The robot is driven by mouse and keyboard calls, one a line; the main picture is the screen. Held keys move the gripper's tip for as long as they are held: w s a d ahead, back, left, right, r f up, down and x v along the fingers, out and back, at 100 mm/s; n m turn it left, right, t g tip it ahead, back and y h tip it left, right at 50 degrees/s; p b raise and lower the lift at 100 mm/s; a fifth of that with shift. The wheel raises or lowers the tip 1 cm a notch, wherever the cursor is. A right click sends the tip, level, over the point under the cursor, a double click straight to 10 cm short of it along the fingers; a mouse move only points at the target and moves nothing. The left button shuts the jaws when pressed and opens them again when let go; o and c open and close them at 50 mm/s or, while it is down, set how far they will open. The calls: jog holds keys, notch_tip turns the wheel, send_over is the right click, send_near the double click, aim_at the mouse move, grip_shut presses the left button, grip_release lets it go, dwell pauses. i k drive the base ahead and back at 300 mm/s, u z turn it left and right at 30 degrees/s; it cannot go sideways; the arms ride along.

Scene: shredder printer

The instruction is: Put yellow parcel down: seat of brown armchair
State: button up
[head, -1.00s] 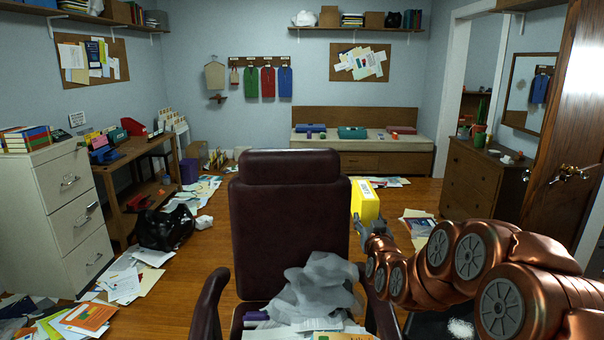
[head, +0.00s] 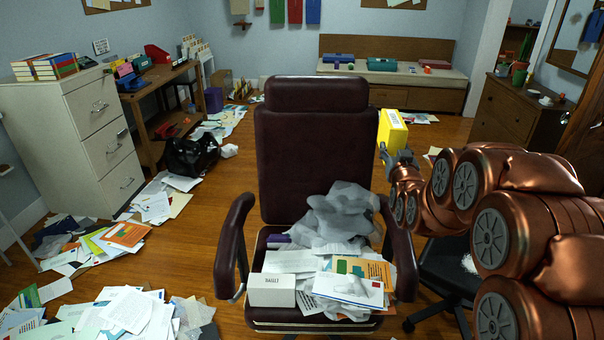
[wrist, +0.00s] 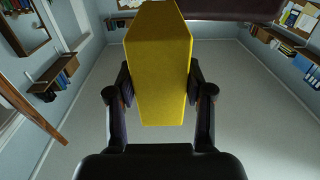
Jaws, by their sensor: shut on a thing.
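The yellow parcel (head: 392,128) is a box with a white label, held upright in the air just right of the armchair's backrest in the head view. My gripper (head: 393,152) is shut on it; the wrist view shows the yellow parcel (wrist: 158,65) between both fingers. The brown armchair (head: 315,165) is dark maroon-brown and faces me. Its seat (head: 350,318) is largely covered by papers, envelopes, a crumpled grey sheet (head: 335,215) and a small white box (head: 272,290). The parcel is beyond the right armrest, apart from the seat.
Papers litter the floor at left (head: 130,312). A white filing cabinet (head: 100,145) and a desk stand left. A bench (head: 440,88) is at the back, a dresser (head: 515,110) at right. A black chair (head: 447,270) stands beside the armchair's right side.

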aim_at(278, 268)
jog(key=u, duration=0.45)
jog(key=i, duration=0.5)
jog(key=u, duration=1.45)
jog(key=i, duration=0.95)
jog(key=u, duration=0.85)
